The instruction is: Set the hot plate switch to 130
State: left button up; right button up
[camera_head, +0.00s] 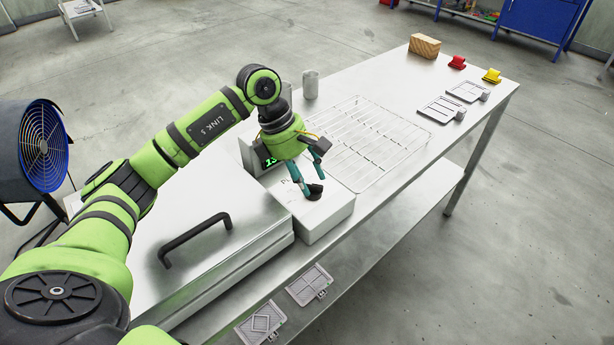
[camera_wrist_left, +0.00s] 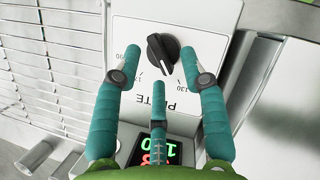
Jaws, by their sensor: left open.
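The hot plate switch is a black knob (camera_wrist_left: 163,52) on the white panel of the control box (camera_head: 325,217). The knob also shows in the head view (camera_head: 315,192). Its bar and white mark point roughly towards my palm in the wrist view; the exact setting is too small to tell. A printed 130 (camera_wrist_left: 179,86) stands on the right finger's side of the dial. My left gripper (camera_head: 307,190) is open, with teal fingers (camera_wrist_left: 161,60) on both sides of the knob and visible gaps to it. My right gripper is not in view.
A lit display (camera_wrist_left: 157,150) with red and green digits sits on the box. A wire rack (camera_head: 365,140) lies beside it. A metal lid with a black handle (camera_head: 195,238) is on the other side. A metal cylinder (camera_head: 311,85) and a wooden block (camera_head: 425,45) stand further back.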

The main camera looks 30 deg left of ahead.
pick_arm(q)
jog(key=v, duration=1.1)
jog(key=shift+r, duration=0.2)
jog(key=shift+s+a, duration=0.1)
jog(key=shift+a, duration=0.05)
